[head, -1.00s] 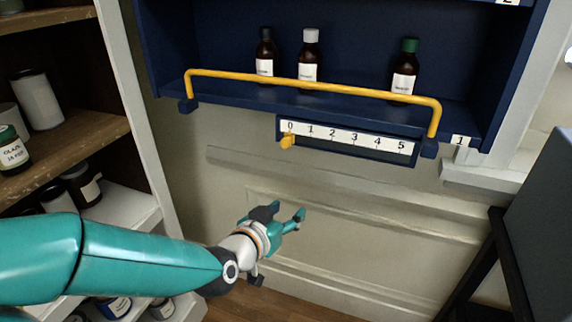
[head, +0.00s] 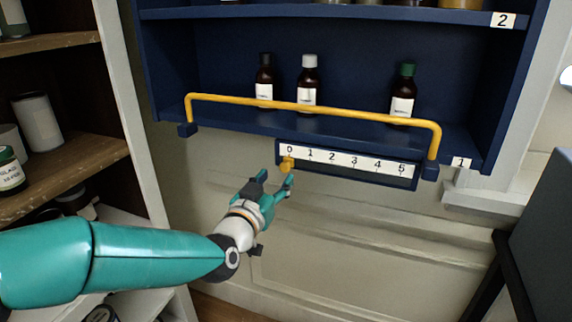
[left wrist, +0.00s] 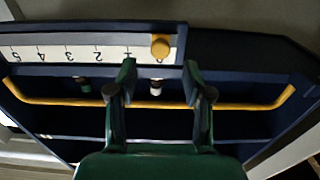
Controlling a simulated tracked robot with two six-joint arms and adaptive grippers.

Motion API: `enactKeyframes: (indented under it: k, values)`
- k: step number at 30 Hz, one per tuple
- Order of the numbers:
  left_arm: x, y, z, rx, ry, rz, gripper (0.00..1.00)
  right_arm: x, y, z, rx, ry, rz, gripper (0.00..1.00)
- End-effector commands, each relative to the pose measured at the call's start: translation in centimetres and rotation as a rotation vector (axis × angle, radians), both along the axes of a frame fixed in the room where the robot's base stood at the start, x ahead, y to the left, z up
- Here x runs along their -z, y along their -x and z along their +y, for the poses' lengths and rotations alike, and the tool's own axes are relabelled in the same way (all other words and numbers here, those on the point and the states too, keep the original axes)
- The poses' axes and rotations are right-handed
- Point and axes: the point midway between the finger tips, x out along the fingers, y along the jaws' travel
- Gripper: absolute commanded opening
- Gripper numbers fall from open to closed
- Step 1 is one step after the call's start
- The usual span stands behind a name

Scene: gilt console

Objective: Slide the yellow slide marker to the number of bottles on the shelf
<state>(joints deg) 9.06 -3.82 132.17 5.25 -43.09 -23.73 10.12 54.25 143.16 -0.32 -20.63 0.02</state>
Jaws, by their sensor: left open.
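The yellow slide marker (head: 287,163) sits at 0 on the white number scale (head: 345,160), which runs from 0 to 5 under the shelf. It also shows in the left wrist view (left wrist: 160,46), between and beyond the fingertips. My left gripper (head: 276,182) is open and empty, just below the marker and apart from it as far as I can tell. Three brown bottles stand on the shelf marked 1: one with a black cap (head: 264,80), one with a white cap (head: 308,83) and one with a green cap (head: 403,95). My right gripper is not in view.
A yellow rail (head: 315,106) runs across the front of the blue shelf (head: 230,118), above the scale. More items stand on the upper shelf marked 2. A wooden shelf (head: 75,168) with jars is at the left. The wall below the scale is clear.

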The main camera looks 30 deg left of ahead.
Motion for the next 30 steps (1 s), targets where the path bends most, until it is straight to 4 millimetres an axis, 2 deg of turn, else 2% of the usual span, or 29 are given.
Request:
enactKeyframes:
  k: [3, 9, 15, 23, 30]
  values:
    - [-0.1, -2.5, 0.6, -0.001, 0.001, 0.002, 0.50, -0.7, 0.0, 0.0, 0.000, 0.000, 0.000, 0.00]
    - [-0.1, -5.3, 1.3, -0.001, 0.001, 0.001, 0.50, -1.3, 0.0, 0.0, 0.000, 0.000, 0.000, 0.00]
    - [0.0, -6.5, 1.6, -0.001, 0.001, 0.001, 0.50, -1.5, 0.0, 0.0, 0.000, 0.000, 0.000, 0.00]
    - [0.0, -6.5, 1.6, -0.001, 0.001, 0.001, 0.50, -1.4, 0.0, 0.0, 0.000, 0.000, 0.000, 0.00]
    - [0.0, -6.5, 1.6, -0.001, 0.001, 0.001, 0.12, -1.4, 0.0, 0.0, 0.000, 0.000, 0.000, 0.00]
